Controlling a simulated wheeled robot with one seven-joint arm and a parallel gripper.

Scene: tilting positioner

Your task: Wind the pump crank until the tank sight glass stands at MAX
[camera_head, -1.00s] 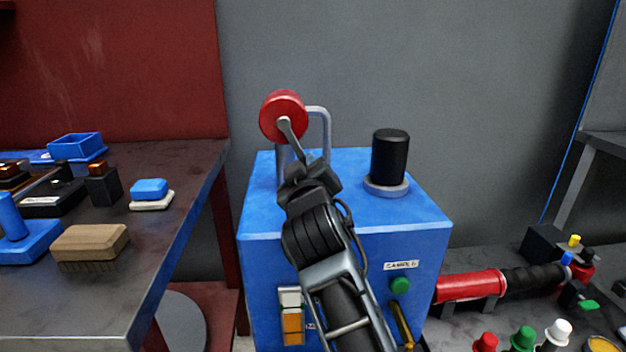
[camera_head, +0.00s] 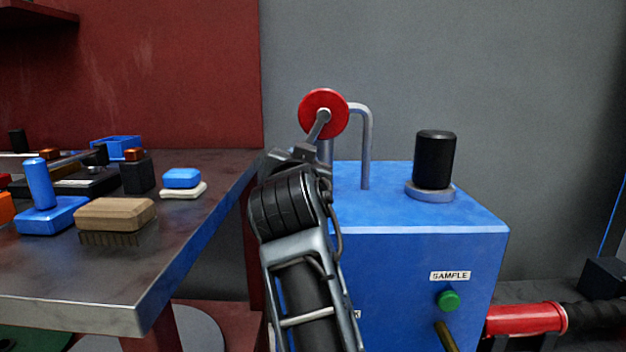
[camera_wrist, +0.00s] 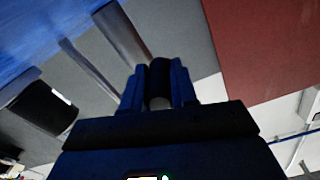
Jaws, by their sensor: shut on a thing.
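The pump crank (camera_head: 324,113) is a red disc with a short grey arm, on a post above the blue tank (camera_head: 430,212). The crank arm points down and to the left. My gripper (camera_head: 307,152) is at the arm's lower end. In the wrist view, my gripper (camera_wrist: 158,88) is shut around a dark cylindrical crank handle (camera_wrist: 159,72). The tank sight glass is hidden behind my arm in the head view, so its level cannot be read.
A bent grey pipe (camera_head: 366,140) and a black cylinder (camera_head: 434,160) stand on the tank. A green knob (camera_head: 448,301) sits under a SAMPLE label. A workbench (camera_head: 185,225) with a brush (camera_head: 114,214) and blocks is close on the left. A red-and-black handled tool (camera_head: 530,319) lies right.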

